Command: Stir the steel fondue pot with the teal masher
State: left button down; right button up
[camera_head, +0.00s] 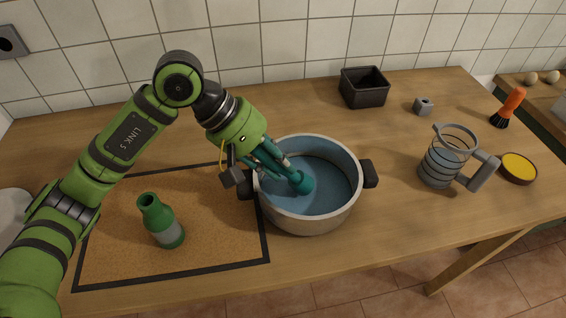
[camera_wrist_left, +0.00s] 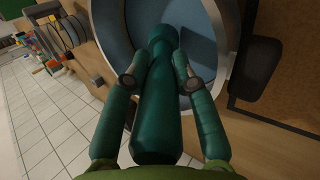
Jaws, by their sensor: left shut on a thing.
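The steel fondue pot (camera_head: 310,218) stands on the table with black side handles, and its inside looks blue. The teal masher (camera_head: 301,183) is in my left gripper (camera_head: 270,160), which is shut on it from the upper left. The masher tilts down into the pot, its lower end inside near the middle. In the left wrist view the masher (camera_wrist_left: 155,110) lies between the two fingers (camera_wrist_left: 155,80), with the pot's rim (camera_wrist_left: 222,30) beyond. Whether its tip touches the pot's bottom cannot be told. My right gripper is not in view.
A dark square tin (camera_head: 364,87), a small grey block (camera_head: 423,106), a glass jug (camera_head: 443,160), a yellow-filled dish (camera_head: 517,168) and an orange-handled brush (camera_head: 508,107) stand behind and right. The table's front right is clear.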

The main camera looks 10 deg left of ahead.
pick_arm(q)
jog(key=shift+s+d+p+v, duration=0.15)
jog(key=shift+p+v, duration=0.15)
jog(key=shift+v, duration=1.15)
jog(key=shift+s+p+v, duration=0.15)
jog(key=shift+p+v, duration=0.2)
jog(key=shift+v, duration=1.15)
jog(key=shift+s+d+p+v, duration=0.15)
jog(key=shift+p+v, duration=0.15)
jog(key=shift+v, duration=1.15)
jog(key=shift+r, duration=0.15)
jog(key=shift+r+p, duration=1.3)
jog(key=shift+r, duration=1.2)
jog(key=w+a+n+t+y, duration=0.4)
jog(key=a+n+t+y, duration=0.2)
jog(key=n, duration=1.1)
jog(key=shift+w+a+t+y, duration=0.35)
jog(key=shift+a+y, duration=0.35)
jog(key=shift+a, duration=0.2)
jog(key=shift+s+f, duration=0.1)
jog(key=shift+f, duration=0.05)
